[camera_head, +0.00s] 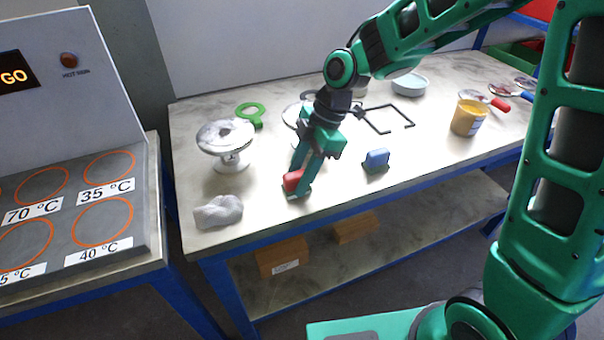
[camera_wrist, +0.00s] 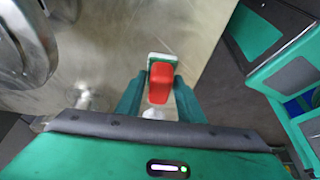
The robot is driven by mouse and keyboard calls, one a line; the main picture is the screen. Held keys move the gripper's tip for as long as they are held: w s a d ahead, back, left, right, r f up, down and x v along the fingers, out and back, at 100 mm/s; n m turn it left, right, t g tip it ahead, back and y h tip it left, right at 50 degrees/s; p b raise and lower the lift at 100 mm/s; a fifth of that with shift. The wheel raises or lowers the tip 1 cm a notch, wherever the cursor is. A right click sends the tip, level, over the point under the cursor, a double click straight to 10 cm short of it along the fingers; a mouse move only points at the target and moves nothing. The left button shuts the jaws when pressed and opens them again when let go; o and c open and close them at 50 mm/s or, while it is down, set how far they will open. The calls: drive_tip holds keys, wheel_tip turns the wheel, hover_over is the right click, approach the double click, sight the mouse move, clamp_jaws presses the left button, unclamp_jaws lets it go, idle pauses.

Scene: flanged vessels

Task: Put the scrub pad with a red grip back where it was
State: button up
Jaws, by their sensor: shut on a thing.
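The scrub pad with a red grip (camera_head: 293,181) is between the fingers of my gripper (camera_head: 303,184), near the front edge of the table. My gripper is shut on its red grip. In the wrist view the red grip (camera_wrist: 160,84) stands between the two green fingers (camera_wrist: 158,98), and a pale pad edge shows beyond it. The pad's underside is hidden, so I cannot tell whether it touches the table. A second scrub pad with a blue grip (camera_head: 376,160) stands on the table to the right.
A flanged vessel (camera_head: 226,140) and a grey cloth (camera_head: 218,211) are to the left on the table (camera_head: 340,190). The hot plate station (camera_head: 70,215) stands at the left.

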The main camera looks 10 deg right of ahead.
drive_tip(key=o, duration=1.1)
drive_tip(key=v, duration=1.2)
drive_tip(key=s+d+m+t+h, duration=0.1)
drive_tip(key=s+d+m, duration=0.2)
drive_tip(key=d+m, duration=0.4)
drive_tip(key=s+d+m+t+h, duration=0.15)
drive_tip(key=d+m, duration=0.25)
drive_tip(key=d, duration=0.4)
drive_tip(key=s+d+f+m+g+h, duration=0.1)
drive_tip(key=s+d+f+m, duration=0.3)
drive_tip(key=s+d+m, duration=1.2)
drive_tip(key=shift+s+f+m+h, duration=0.15)
drive_tip(key=shift+s+m+h, duration=0.2)
drive_tip(key=shift+s, duration=0.65)
